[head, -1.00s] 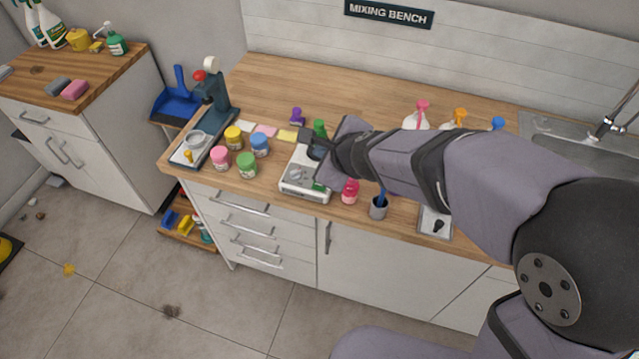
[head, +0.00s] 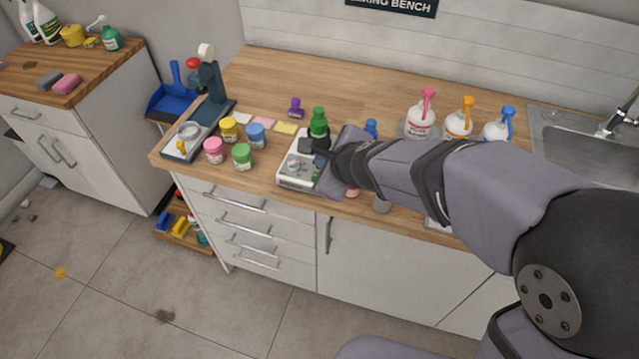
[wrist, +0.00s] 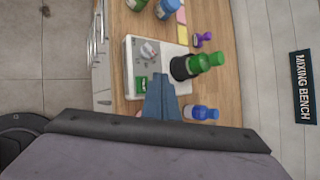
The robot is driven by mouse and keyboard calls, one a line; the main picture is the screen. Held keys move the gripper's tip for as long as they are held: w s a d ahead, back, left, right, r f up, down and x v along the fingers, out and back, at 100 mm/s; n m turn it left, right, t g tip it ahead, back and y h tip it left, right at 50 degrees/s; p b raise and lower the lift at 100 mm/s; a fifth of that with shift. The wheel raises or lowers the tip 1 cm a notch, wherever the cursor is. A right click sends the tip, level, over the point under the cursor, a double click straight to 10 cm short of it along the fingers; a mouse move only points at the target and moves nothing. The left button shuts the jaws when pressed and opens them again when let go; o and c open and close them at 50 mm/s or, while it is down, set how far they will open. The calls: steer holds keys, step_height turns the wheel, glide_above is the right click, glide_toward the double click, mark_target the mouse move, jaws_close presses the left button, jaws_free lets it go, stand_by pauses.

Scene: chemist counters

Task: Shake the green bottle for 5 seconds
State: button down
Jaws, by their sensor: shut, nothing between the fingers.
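The green bottle (head: 319,121) stands on the mixing bench at the back of the white scale, partly hidden low down by dark parts. My gripper (wrist: 160,80) is shut and empty. Its fingers point over the scale (wrist: 132,55), beside the bottle and apart from it in the picture. In the head view my wrist hides much of the gripper and the scale's right side.
Pink, yellow, blue and green-lidded jars (head: 242,156) stand left of the scale (head: 290,181). A blue-capped bottle (wrist: 201,113) is close by my gripper.

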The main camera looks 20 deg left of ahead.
steer(key=shift+f+b, duration=0.65)
steer(key=shift+f, duration=0.4)
steer(key=shift+f, duration=0.1)
stand_by(1.3)
steer(key=shift+f+b, duration=0.3)
steer(key=shift+b, duration=0.1)
